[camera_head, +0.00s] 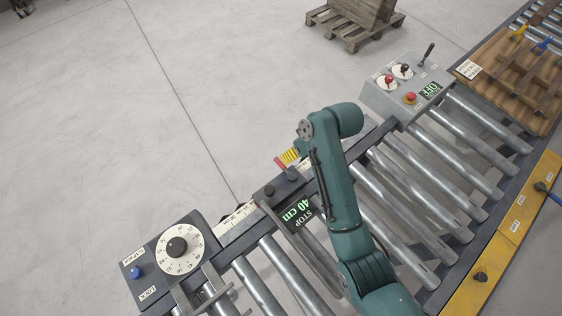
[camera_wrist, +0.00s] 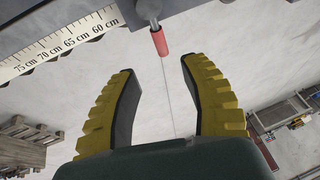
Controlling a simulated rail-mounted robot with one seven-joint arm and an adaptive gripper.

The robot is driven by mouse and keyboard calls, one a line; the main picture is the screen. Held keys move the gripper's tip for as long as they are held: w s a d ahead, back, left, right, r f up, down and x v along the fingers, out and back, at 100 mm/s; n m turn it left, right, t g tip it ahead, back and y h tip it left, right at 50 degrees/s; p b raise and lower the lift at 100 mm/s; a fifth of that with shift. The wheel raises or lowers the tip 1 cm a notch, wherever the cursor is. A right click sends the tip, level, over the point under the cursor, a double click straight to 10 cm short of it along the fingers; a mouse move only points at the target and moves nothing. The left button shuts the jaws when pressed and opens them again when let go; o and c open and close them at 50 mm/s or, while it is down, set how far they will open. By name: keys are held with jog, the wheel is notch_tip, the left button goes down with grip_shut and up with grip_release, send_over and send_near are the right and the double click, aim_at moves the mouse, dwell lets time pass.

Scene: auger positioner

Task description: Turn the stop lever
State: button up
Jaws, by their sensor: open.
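The stop lever (camera_wrist: 160,41) is a metal rod with a red grip, reaching down from a grey housing at the top of the wrist view. In the head view its red grip (camera_head: 280,163) shows just left of my yellow fingers. My gripper (camera_wrist: 157,64) is open and empty, with one finger on each side of the lever's line. The red grip appears just beyond the fingertips, centred between them; I cannot tell its exact depth. In the head view my gripper (camera_head: 290,156) is partly hidden by my arm. The stop unit's display (camera_head: 300,213) reads "STOP 40 cm".
A ruler (camera_wrist: 62,44) runs beside the stop unit. A dial box (camera_head: 172,255) stands at lower left. A control box (camera_head: 408,86) with a red button and "OFF" display stands at upper right. Rollers (camera_head: 430,160) lie below my arm. Wooden pallets (camera_head: 355,22) stand on the floor behind.

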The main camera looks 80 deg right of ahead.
aim_at(281, 163)
jog(key=x, duration=0.9)
jog(key=shift+w+f, duration=0.2)
jog(key=shift+f, duration=0.15)
grip_shut()
